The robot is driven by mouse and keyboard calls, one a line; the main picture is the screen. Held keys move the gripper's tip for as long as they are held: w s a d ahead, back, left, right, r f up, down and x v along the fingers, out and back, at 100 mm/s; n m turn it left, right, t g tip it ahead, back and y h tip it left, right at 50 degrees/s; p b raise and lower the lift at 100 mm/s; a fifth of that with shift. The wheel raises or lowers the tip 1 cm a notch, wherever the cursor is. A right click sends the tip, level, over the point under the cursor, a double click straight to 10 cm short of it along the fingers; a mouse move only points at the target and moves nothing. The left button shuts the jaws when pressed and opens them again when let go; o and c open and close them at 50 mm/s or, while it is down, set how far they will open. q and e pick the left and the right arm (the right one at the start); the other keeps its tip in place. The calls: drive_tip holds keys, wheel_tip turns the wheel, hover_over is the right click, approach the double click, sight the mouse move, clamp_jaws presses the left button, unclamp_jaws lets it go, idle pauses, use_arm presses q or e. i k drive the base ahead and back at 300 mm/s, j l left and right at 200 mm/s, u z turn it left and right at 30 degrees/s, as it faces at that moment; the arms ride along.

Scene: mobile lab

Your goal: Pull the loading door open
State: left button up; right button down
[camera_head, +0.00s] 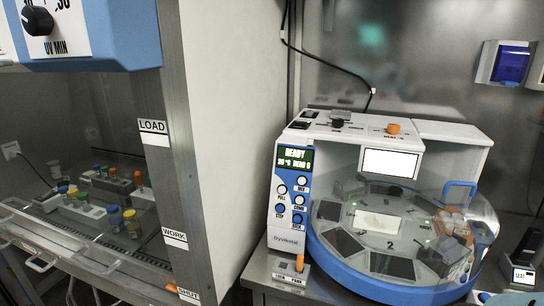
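A white and blue benchtop machine (290,215) stands right of centre, its display reading READY. A clear curved cover (410,215) encloses its round carousel with dark numbered slots and a pale plate (377,222). A blue loop handle (460,188) sits at the cover's right side; I take this cover to be the loading door, and it looks closed. An orange and grey item (453,225) shows behind or beside the cover near the handle; its exact place is hard to tell. Neither of my grippers is in view.
A cabinet at left has a post with LOAD (153,127), WORK (174,234) and SHUT labels; capped vials (131,222) stand inside. A blue-fronted box (510,65) hangs on the back wall. A cable runs behind the machine.

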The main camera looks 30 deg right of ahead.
sight(478, 260)
drive_tip(key=z, duration=2.25)
drive_tip(key=i+l+z, duration=0.15)
drive_tip(key=l, duration=0.25)
drive_tip(key=i+l+z, duration=0.15)
drive_tip(key=l, duration=0.25)
drive_tip(key=i+l+z, duration=0.2)
drive_tip(key=i+l, duration=0.05)
drive_tip(key=l, duration=0.1)
